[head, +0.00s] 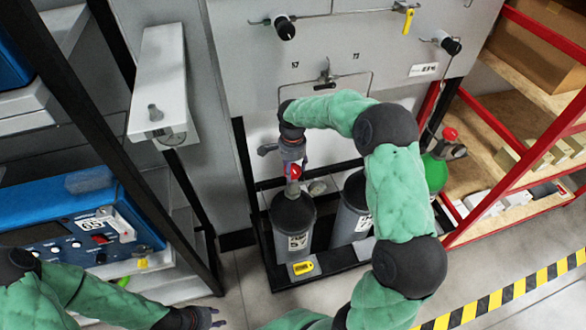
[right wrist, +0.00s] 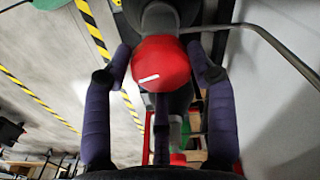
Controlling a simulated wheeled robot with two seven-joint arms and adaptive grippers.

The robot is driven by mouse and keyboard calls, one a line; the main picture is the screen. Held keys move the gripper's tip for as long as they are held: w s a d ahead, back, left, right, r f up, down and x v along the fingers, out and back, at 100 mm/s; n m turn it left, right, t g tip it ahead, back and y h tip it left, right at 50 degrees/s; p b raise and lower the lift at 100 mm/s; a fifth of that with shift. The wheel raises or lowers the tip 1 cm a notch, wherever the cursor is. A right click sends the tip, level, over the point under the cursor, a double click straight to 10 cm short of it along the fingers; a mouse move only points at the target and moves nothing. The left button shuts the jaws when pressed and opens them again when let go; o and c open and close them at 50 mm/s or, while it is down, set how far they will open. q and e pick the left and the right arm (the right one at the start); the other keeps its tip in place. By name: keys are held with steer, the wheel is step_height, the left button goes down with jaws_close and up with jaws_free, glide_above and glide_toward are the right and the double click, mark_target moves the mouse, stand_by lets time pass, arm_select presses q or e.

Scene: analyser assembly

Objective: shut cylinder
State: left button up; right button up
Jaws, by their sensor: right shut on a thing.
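A dark grey gas cylinder (head: 283,242) with a white label stands upright in a black floor rack. A red valve knob (head: 295,172) sits on top of it. My right gripper (head: 292,163) reaches down over the valve from above. In the right wrist view the purple fingers of my right gripper (right wrist: 163,65) lie on both sides of the red knob (right wrist: 162,66), which has a white mark, and are shut on it. My left gripper (head: 204,318) is low at the left, away from the cylinder. Its fingers are too small to judge.
A second grey cylinder (head: 348,222) stands beside the first, partly behind my right arm. A green cylinder (head: 434,172) with a red knob stands further right by a red-framed shelf (head: 510,168). A blue analyser (head: 72,215) is at left. A yellow tag (head: 303,268) is on the rack.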

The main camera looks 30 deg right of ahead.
steer(key=shift+s+a+f+m, duration=0.1)
steer(key=shift+a+f+m, duration=0.05)
steer(key=shift+m, duration=0.45)
steer(key=shift+s+a+f+m, duration=0.1)
steer(key=shift+a+f+m, duration=0.05)
steer(key=shift+m, duration=0.45)
steer(key=shift+w, duration=0.1)
steer(key=o, duration=1.1)
steer(key=shift+o, duration=0.2)
steer(key=shift+w+a+r, duration=0.1)
steer(key=shift+r, duration=0.1)
steer(key=shift+w+d+r, duration=0.15)
steer(key=shift+d+r, duration=0.05)
steer(key=shift+r, duration=0.35)
step_height(320, 180, up, 11)
